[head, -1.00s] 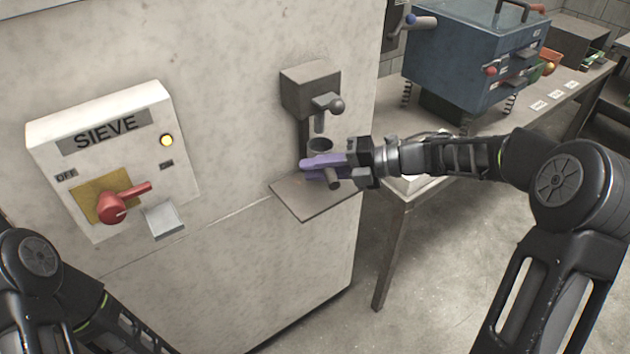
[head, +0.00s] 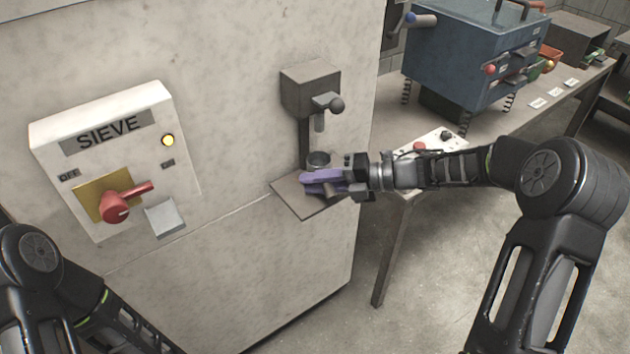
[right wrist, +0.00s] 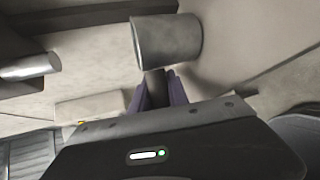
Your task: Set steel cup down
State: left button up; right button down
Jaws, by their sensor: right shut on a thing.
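The steel cup (head: 318,158) is small, grey and upright over the shelf plate (head: 300,207) on the machine's front, below a tap (head: 320,120). My right gripper (head: 318,181) has purple fingers and comes in from the right, in front of the cup. In the right wrist view the fingers (right wrist: 157,92) are shut on a dark handle stub of the cup (right wrist: 170,40). The fingers hide the cup's lower part in the head view, so I cannot tell whether its base touches the plate. My left gripper is out of view.
A SIEVE switch box (head: 105,150) with a red lever (head: 118,207) and a lit yellow lamp is on the machine's left. To the right, a table (head: 480,128) carries a blue machine (head: 465,55) on springs and a white control box (head: 432,142).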

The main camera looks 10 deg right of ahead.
jog(key=shift+f, duration=0.1)
jog(key=c, duration=1.7)
grip_release()
jog(key=shift+f, duration=0.15)
jog(key=shift+c, duration=0.2)
jog(key=o, duration=0.5)
jog(key=shift+c, duration=0.2)
jog(key=shift+r, duration=0.3)
jog(key=shift+d, duration=0.25)
jog(key=b+v, duration=0.1)
jog(key=v, duration=1)
jog(key=shift+d, duration=0.25)
jog(key=shift+s+r, duration=0.1)
